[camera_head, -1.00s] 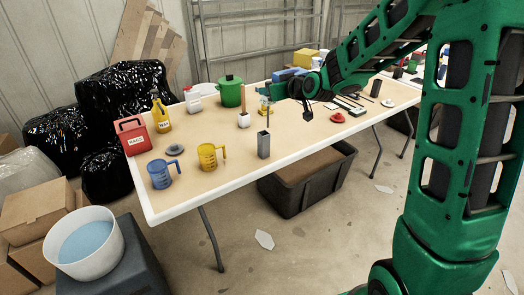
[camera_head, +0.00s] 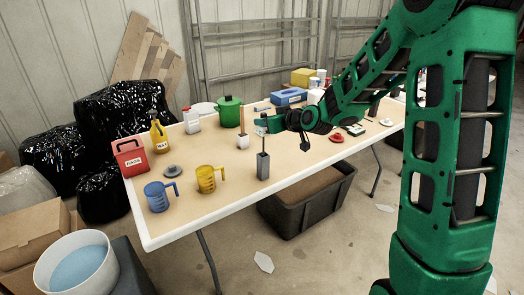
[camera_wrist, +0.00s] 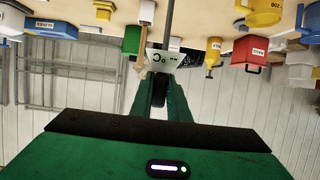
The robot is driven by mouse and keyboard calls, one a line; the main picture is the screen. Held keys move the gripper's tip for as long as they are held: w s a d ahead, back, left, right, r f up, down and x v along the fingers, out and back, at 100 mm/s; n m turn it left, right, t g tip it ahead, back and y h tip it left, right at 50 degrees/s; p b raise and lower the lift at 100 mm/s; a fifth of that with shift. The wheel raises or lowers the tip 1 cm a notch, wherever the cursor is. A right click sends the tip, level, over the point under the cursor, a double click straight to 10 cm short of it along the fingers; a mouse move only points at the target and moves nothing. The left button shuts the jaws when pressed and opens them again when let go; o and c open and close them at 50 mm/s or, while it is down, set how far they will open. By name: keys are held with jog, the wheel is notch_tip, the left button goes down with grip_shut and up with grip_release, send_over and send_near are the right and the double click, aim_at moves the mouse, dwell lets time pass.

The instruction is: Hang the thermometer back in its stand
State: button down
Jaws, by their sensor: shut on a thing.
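The thermometer has a pale head marked °C (camera_wrist: 178,58) and a thin grey probe. My gripper (camera_head: 265,123) is shut on its head, with the probe (camera_head: 263,143) pointing straight down. The stand is a dark grey upright square tube (camera_head: 263,168) near the table's front edge. My gripper is above the stand. The probe's lower end meets the stand's top and appears to go into it; its tip is hidden. In the wrist view, my fingers (camera_wrist: 160,78) hold the head and the stand cannot be made out.
A white pot with a wooden-handled tool (camera_head: 243,138) stands close behind the stand. Yellow (camera_head: 207,179) and blue (camera_head: 157,197) jugs are to the left on the table (camera_head: 225,203). A green pot (camera_head: 229,112) is farther back. A red lid (camera_head: 336,137) lies to the right.

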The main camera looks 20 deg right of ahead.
notch_tip(320, 180, down, 10)
jog(key=c, duration=1.7)
grip_release()
jog(key=shift+f, duration=0.2)
jog(key=s+d+r+m+g+h, duration=0.1)
jog(key=s+d+r+m+g, duration=0.1)
jog(key=s, duration=1.4)
jog(key=s+d+r+m+g+h, duration=0.2)
jog(key=s+d+m+g, duration=0.3)
jog(key=s+d, duration=0.4)
jog(key=s+d+r+m+g+h, duration=0.1)
jog(key=s+d+r+m+g, duration=0.2)
jog(key=s, duration=2.1)
jog(key=shift+d+r+g, duration=0.3)
jog(key=shift+d+g, duration=0.35)
jog(key=shift+g, duration=0.1)
jog(key=shift+d+r+g, duration=0.25)
jog(key=shift+d+g, duration=0.4)
jog(key=shift+g, duration=0.1)
